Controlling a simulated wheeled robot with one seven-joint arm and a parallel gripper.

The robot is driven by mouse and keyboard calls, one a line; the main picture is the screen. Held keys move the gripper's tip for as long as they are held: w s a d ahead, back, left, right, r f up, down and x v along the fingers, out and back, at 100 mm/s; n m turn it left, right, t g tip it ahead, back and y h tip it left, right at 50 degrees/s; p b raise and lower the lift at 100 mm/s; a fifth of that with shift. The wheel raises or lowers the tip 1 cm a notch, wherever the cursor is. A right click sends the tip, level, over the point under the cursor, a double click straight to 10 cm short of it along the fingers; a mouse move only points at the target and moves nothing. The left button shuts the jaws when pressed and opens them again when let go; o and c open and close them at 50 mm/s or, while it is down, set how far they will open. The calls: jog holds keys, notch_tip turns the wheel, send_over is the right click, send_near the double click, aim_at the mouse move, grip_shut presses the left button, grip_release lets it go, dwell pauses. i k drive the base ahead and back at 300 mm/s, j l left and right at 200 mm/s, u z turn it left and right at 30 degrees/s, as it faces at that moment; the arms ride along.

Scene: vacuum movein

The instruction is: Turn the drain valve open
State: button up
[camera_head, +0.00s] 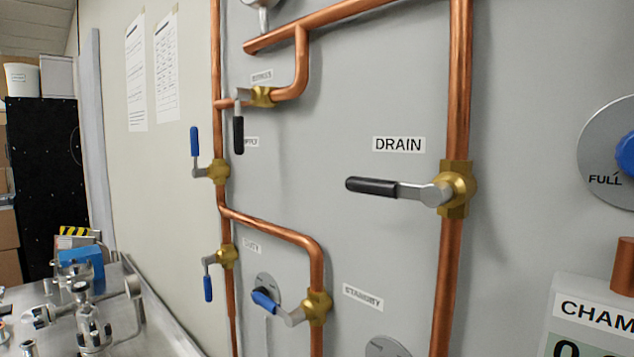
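The drain valve (457,188) is a brass body on a vertical copper pipe, right of centre. Its lever handle (372,187) has a black grip and points left, roughly level and crosswise to the pipe. The label reading DRAIN (399,144) is on the grey panel just above the handle. My gripper is not in view, and nothing touches the handle.
Other valves with blue handles (264,301) and a black-handled one (239,134) sit on copper pipes to the left. A blue knob (626,153) is at the right edge. A metal bench (150,323) with fittings stands lower left. Space around the drain handle is clear.

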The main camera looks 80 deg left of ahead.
aim_at(433, 195)
jog(key=u, duration=1.95)
